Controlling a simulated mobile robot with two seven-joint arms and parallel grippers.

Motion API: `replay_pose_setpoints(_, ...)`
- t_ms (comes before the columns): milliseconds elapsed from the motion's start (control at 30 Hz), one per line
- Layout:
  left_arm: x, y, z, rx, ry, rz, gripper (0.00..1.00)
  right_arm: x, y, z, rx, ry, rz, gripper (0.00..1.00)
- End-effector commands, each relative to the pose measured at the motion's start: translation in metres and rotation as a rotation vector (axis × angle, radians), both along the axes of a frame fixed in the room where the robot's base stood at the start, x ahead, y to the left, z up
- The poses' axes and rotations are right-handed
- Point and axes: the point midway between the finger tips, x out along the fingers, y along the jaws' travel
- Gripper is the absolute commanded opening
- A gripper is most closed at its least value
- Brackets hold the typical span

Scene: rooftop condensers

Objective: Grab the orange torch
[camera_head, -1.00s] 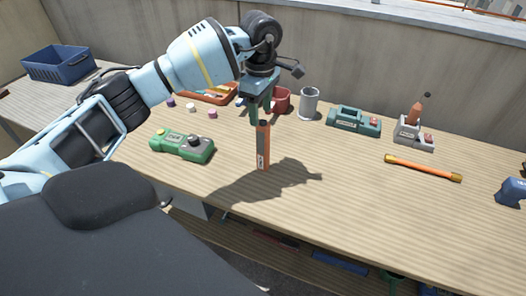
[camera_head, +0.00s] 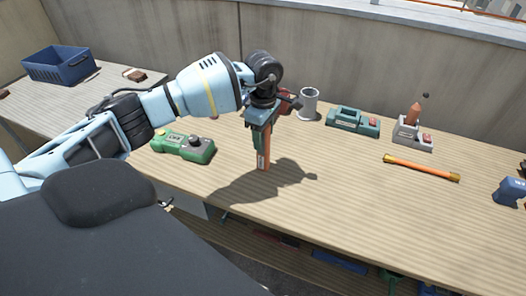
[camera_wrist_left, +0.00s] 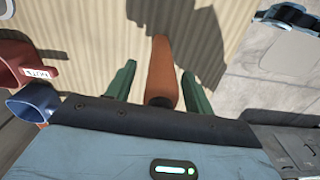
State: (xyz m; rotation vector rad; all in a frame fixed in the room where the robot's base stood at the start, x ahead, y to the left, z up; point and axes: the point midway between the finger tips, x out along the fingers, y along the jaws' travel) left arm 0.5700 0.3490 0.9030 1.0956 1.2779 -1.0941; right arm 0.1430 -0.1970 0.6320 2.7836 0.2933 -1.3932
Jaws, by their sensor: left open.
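An upright orange torch (camera_head: 264,160) with a dark strip and a pale label stands on the wooden workbench (camera_head: 330,200). My left gripper (camera_head: 260,146) is above it, pointing down, and hides its upper part in the head view. In the left wrist view the torch (camera_wrist_left: 162,72) shows between the two green fingers (camera_wrist_left: 158,78), with a gap on each side. The left gripper is open, and the torch still stands on the bench. My right gripper is not in view.
A green handheld device (camera_head: 183,146) lies left of the torch. Behind it stand a red cup (camera_head: 286,103), partly hidden, and a grey cup (camera_head: 308,104). To the right are a teal case (camera_head: 353,120), a grey holder (camera_head: 411,134) and an orange rod (camera_head: 421,167).

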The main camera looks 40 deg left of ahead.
Motion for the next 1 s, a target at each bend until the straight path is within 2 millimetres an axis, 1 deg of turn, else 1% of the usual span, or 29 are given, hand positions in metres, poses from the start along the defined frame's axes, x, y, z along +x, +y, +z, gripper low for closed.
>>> replay_pose_setpoints(133,0.0000,-0.0001,0.0000,0.000,0.000,0.000,0.53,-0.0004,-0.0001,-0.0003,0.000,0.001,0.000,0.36)
replay_pose_setpoints(167,0.0000,-0.0001,0.0000,0.000,0.000,0.000,0.50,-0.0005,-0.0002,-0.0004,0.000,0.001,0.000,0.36)
replay_pose_setpoints(533,0.0000,0.0000,0.0003,0.000,0.000,0.000,0.02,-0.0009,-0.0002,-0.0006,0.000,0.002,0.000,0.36)
replay_pose_setpoints(567,0.0000,0.0000,0.0004,0.000,0.000,0.000,0.00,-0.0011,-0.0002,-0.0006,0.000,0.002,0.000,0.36)
replay_pose_setpoints(1000,0.0005,0.0001,0.0037,-0.001,-0.002,0.000,0.00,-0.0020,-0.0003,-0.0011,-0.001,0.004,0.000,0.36)
